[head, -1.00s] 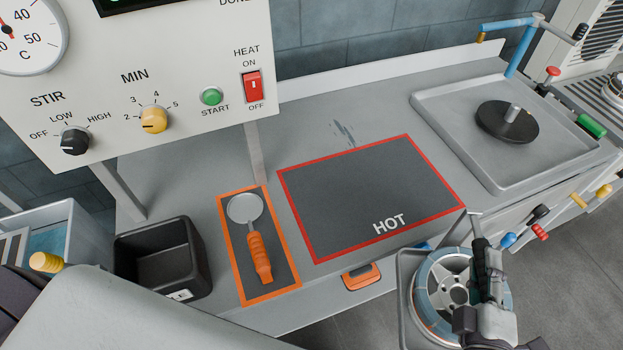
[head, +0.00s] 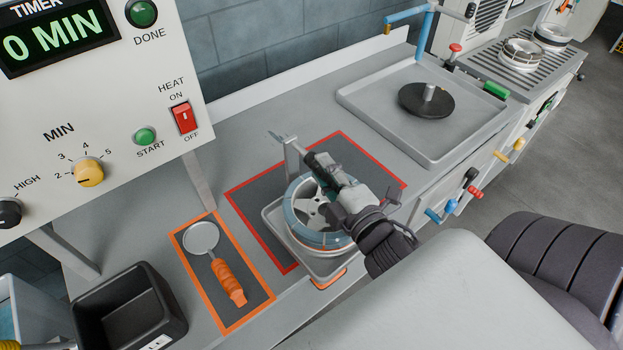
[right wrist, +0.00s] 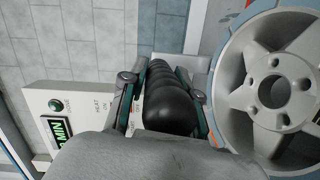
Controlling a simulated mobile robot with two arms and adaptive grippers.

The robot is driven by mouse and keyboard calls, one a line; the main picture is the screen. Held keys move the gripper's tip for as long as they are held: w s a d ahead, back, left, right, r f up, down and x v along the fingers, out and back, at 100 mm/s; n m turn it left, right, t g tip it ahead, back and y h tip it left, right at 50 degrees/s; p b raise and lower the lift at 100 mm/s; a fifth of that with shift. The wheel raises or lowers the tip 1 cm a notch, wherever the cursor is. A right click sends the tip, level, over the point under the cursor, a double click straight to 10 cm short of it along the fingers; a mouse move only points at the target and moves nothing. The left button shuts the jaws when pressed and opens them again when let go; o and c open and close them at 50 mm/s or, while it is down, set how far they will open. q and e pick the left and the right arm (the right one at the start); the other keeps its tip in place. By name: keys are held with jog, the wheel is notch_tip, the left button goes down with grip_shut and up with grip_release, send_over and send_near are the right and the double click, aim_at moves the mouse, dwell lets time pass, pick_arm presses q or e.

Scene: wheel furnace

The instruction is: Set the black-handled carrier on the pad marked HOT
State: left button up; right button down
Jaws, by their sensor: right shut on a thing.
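The carrier (head: 271,226) is a grey metal tray with a black grip, and a silver and blue-grey wheel (head: 304,222) sits in it. My right gripper (head: 332,174) is shut on the black handle (right wrist: 172,105), which fills the jaws in the right wrist view. The HOT pad (head: 258,200) is a dark rectangle with a red border on the bench. The carrier overlaps its front part in the head view and hides the lettering. I cannot tell whether the carrier touches the pad. My left gripper is not in view.
An orange-bordered pad (head: 257,307) with an orange-handled skimmer (head: 226,275) lies to the left. A grey tray (head: 357,98) with a black disc is at the back right. The control panel (head: 95,130) overhangs the left side.

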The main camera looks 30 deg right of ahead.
jog(key=w+d+r, duration=0.1)
jog(key=d+r, duration=0.2)
jog(key=r, duration=0.1)
jog(key=shift+h, duration=0.3)
jog(key=w+f+b, duration=0.1)
jog(key=b, duration=0.1)
jog(key=w+f+b, duration=0.1)
jog(key=w+b, duration=0.1)
jog(key=b, duration=0.1)
jog(key=w+f+b, duration=0.1)
jog(key=w+b, duration=0.1)
jog(key=shift+d+b, duration=0.3)
jog(key=shift+d, duration=0.05)
jog(key=shift+w, duration=0.4)
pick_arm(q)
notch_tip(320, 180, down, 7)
pick_arm(e)
jog(key=w+f, duration=0.6)
jog(key=f, duration=0.1)
jog(key=shift+d+f, duration=0.15)
jog(key=shift+f, duration=0.1)
jog(key=shift+w, duration=0.1)
